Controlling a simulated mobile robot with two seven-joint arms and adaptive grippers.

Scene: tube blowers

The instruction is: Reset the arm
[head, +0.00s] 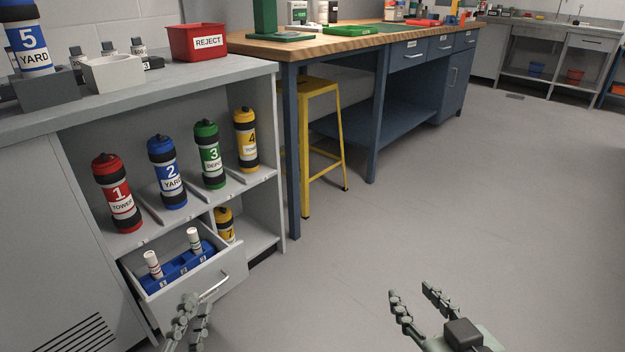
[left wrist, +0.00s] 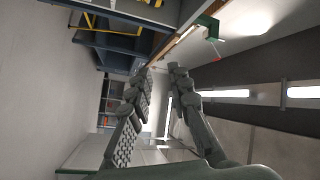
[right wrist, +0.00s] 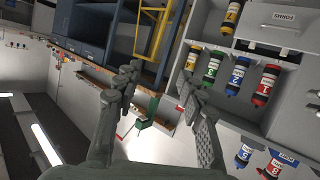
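My left gripper (head: 192,312) is low in the head view, just in front of the open drawer (head: 190,279). Its fingers also show in the left wrist view (left wrist: 159,72), apart with nothing between them. In the head view I cannot tell if it touches the drawer handle (head: 214,287). My right gripper (head: 412,290) is over bare floor at the lower right, open and empty. Its spread fingers also show in the right wrist view (right wrist: 158,76).
The grey cabinet (head: 245,72) holds several numbered canisters, including red 1 (head: 118,192) and blue 2 (head: 167,172). The drawer has a blue rack (head: 178,274) with two white tubes. A red REJECT bin (head: 197,42) stands on top. A yellow stool (head: 306,150) is behind. Floor at right is clear.

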